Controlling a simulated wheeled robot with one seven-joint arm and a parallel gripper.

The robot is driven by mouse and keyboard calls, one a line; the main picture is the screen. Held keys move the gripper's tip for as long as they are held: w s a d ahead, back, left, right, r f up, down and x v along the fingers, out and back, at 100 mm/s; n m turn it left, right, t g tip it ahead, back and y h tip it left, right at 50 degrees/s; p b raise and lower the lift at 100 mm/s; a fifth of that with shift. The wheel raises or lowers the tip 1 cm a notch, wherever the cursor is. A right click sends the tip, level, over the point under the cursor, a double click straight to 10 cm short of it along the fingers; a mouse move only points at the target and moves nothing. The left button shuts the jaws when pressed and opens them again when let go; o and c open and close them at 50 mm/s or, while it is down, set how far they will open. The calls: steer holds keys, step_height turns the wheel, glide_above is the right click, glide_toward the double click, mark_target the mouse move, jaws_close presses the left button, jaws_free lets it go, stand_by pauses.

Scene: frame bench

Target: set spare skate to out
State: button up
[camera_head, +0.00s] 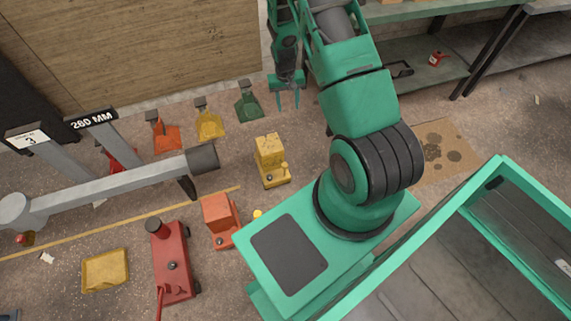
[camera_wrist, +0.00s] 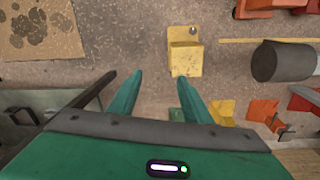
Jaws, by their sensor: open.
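No label marks any piece as the spare skate, so I cannot tell which it is. A yellow block-shaped unit (camera_head: 271,158) with a small knob stands on the floor; it also shows in the wrist view (camera_wrist: 186,58). A similar orange unit (camera_head: 218,213) stands nearer, to its left. My gripper (camera_head: 289,102) is open and empty, with its fingers apart. In the wrist view my fingers (camera_wrist: 160,79) are clear of the yellow unit, which lies beyond and right of them. A green wedge-like piece (camera_head: 249,105) is on the floor left of my gripper.
Yellow (camera_head: 209,125), orange (camera_head: 166,137) and red (camera_head: 121,158) wedge-like pieces line the wall. A grey beam with a dark round end (camera_head: 203,158) reaches over the floor. A red jack-like tool (camera_head: 173,268) and a yellow tray (camera_head: 106,270) are nearer. A stained cardboard sheet (camera_head: 441,146) lies right.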

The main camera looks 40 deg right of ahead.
step_height(320, 180, down, 13)
steer(key=s+a, duration=0.1)
steer(key=a, duration=0.1)
steer(key=y, duration=0.1)
glide_toward(285, 165)
step_height(285, 165, down, 8)
steer(key=shift+f, duration=0.25)
